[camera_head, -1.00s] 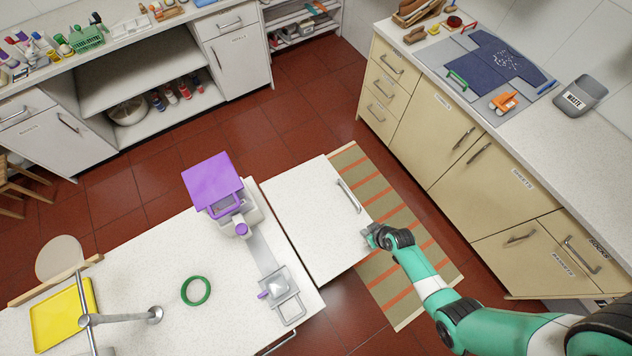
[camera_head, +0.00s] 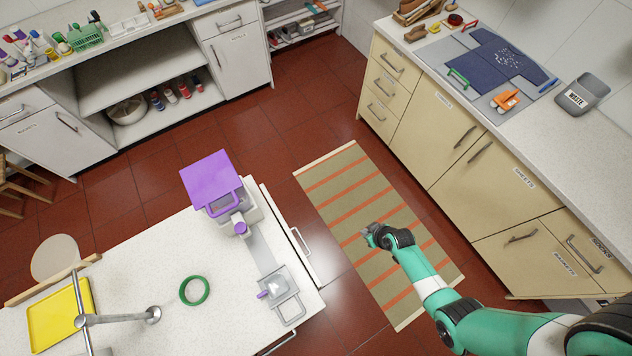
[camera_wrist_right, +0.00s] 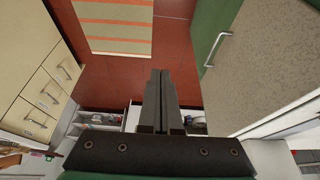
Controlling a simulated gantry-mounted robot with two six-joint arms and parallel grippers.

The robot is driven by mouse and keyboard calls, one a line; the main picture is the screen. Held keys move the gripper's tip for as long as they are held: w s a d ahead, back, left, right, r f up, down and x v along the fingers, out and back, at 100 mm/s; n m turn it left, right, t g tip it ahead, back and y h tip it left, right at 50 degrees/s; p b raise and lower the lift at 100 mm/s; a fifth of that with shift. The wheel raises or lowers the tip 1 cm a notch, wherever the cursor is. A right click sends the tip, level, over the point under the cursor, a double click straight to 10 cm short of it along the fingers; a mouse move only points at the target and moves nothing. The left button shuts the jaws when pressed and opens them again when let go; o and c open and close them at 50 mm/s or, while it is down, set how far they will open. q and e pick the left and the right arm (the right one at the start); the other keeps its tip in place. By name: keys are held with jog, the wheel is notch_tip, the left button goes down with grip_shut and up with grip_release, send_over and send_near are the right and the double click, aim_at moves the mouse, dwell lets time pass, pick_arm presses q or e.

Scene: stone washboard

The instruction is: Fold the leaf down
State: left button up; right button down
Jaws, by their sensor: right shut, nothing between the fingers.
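The leaf (camera_head: 287,236) hangs down steeply at the right edge of the white table (camera_head: 150,235). In the head view I see it almost edge-on, with its bar handle (camera_head: 303,243) sticking out to the right. Most of its face is hidden from above. In the right wrist view a speckled panel with a bar handle (camera_wrist_right: 217,49) at the right looks like the leaf. My right gripper (camera_head: 371,236) is over the striped mat, to the right of the leaf and apart from it. Its fingers (camera_wrist_right: 157,73) are shut and empty. My left gripper is not in view.
A purple-topped machine (camera_head: 213,185), a green ring (camera_head: 194,277) and a yellow tray (camera_head: 48,309) are on the table. The striped mat (camera_head: 345,195) covers the floor between the table and the cream cabinets (camera_head: 437,130). Floor space beside the leaf is clear.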

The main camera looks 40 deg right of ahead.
jog(key=d+r+p, duration=0.3)
jog(key=r+p, duration=0.5)
jog(key=r, duration=0.2)
jog(key=shift+s+p, duration=0.3)
